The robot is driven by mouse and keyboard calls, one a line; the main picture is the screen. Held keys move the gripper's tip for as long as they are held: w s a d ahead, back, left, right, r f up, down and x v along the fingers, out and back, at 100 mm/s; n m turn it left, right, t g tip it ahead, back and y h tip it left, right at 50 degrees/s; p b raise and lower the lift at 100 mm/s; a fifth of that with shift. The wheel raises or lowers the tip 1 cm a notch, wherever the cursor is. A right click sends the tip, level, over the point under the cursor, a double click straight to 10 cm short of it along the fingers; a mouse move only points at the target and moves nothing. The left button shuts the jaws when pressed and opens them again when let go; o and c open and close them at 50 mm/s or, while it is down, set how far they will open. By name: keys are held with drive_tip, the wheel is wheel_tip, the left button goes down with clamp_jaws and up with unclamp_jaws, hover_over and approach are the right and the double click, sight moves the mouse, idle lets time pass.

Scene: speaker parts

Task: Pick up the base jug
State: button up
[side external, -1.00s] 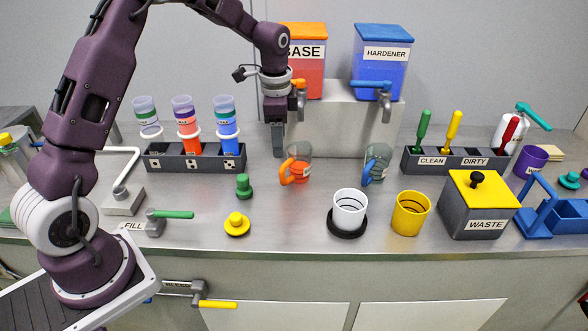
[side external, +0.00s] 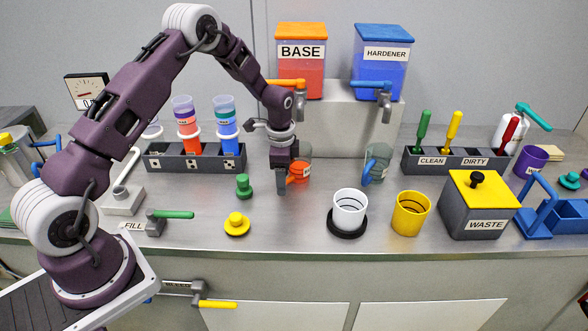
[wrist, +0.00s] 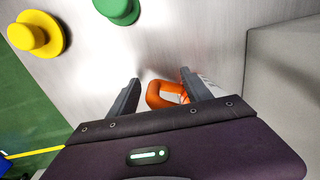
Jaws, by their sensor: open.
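The base jug (side external: 301,171) is a clear jug with orange liquid and an orange handle, standing on the counter below the orange BASE tank (side external: 301,68). My gripper (side external: 281,185) is down at the jug's left side and partly covers it. In the wrist view the orange handle (wrist: 162,94) shows between the two open fingers of my gripper (wrist: 157,92). Most of the jug body is hidden there behind the right finger and the palm. I cannot tell whether a finger touches the handle.
A green knob (side external: 243,187) and a yellow knob (side external: 237,224) stand left of the jug. A rack of tubes (side external: 195,162) is behind to the left. The hardener jug (side external: 377,163) and a white cup (side external: 349,209) are to the right. The grey tank stand (side external: 345,120) is close behind.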

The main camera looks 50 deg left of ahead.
clamp_jaws()
idle(1.3)
